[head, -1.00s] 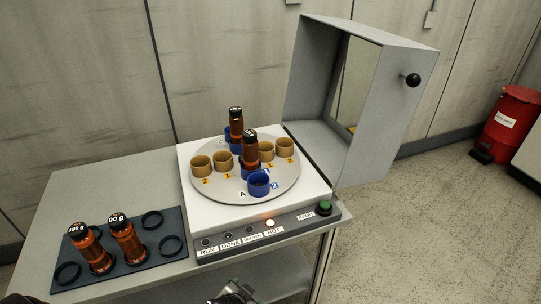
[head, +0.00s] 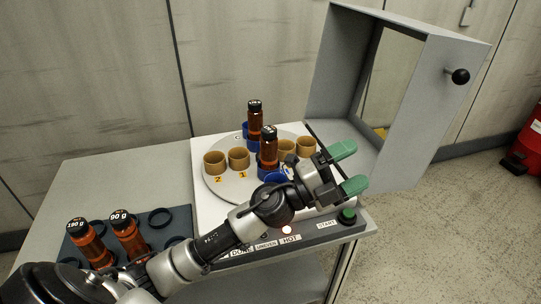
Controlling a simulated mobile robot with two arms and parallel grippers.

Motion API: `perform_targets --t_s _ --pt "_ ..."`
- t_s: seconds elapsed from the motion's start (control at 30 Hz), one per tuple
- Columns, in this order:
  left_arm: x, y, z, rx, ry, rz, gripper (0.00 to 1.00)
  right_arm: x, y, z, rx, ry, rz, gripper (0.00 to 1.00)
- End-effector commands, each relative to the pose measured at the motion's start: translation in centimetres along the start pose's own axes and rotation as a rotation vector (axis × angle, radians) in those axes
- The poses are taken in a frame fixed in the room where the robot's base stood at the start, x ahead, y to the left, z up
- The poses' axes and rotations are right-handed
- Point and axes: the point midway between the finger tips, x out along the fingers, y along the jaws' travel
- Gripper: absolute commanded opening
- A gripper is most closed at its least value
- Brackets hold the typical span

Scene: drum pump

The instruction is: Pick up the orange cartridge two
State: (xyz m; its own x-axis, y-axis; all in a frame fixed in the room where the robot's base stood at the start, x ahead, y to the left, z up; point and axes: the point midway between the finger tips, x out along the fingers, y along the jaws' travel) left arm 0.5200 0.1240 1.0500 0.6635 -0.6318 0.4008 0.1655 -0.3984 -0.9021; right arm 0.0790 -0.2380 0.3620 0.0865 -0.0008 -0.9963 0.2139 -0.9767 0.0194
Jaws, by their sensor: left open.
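Two amber, dark-capped cartridges stand upright on the round plate, a rear one (head: 255,121) and a front one (head: 268,148). Two more lean in the dark tray: one marked 190 g (head: 89,246) and one marked 90 g (head: 127,240). Tan cups sit on the plate; the left one (head: 215,163) has an orange label 2, and the one beside it (head: 239,158) a label 1. I cannot tell which item is orange cartridge two. My left gripper (head: 350,168) is open and empty, above the machine's right front. My right gripper is not in view.
The machine's grey lid (head: 345,60) with a black knob stands open behind my left gripper. The green START button (head: 347,215) is just below it. The dark tray (head: 158,219) lies at the left on the grey table (head: 120,180), whose back part is clear.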

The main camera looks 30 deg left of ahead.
Motion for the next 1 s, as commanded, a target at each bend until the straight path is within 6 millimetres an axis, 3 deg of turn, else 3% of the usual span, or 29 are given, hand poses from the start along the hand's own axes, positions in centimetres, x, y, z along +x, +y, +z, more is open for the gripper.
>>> perform_targets --t_s 0.07,0.17,0.27,0.37,0.47,0.6,0.7,0.83,1.0 --pt "1.3 0.0 -0.9 0.156 0.173 0.104 0.81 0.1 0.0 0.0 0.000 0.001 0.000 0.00" --pt "1.6 0.9 -1.0 0.343 0.353 0.288 0.81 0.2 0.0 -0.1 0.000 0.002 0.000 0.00" --pt "1.0 1.9 0.8 0.517 0.473 0.519 0.81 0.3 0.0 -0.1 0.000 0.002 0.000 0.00" --pt "-0.4 1.9 4.3 0.670 0.524 0.789 0.81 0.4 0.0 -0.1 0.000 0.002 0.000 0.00" --pt "-2.7 0.4 8.9 0.789 0.496 1.086 0.81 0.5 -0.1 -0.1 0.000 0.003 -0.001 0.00" --pt "-6.6 -4.0 14.9 0.870 0.351 1.463 0.81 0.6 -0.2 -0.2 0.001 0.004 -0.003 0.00" --pt "-8.9 -7.4 17.5 0.876 0.228 1.655 0.81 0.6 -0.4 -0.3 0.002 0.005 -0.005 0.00" --pt "-10.9 -10.1 19.1 0.860 0.121 1.791 0.81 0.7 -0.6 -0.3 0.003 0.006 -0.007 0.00" --pt "-11.8 -9.4 20.2 0.847 0.090 1.833 0.81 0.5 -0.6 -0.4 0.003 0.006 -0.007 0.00"
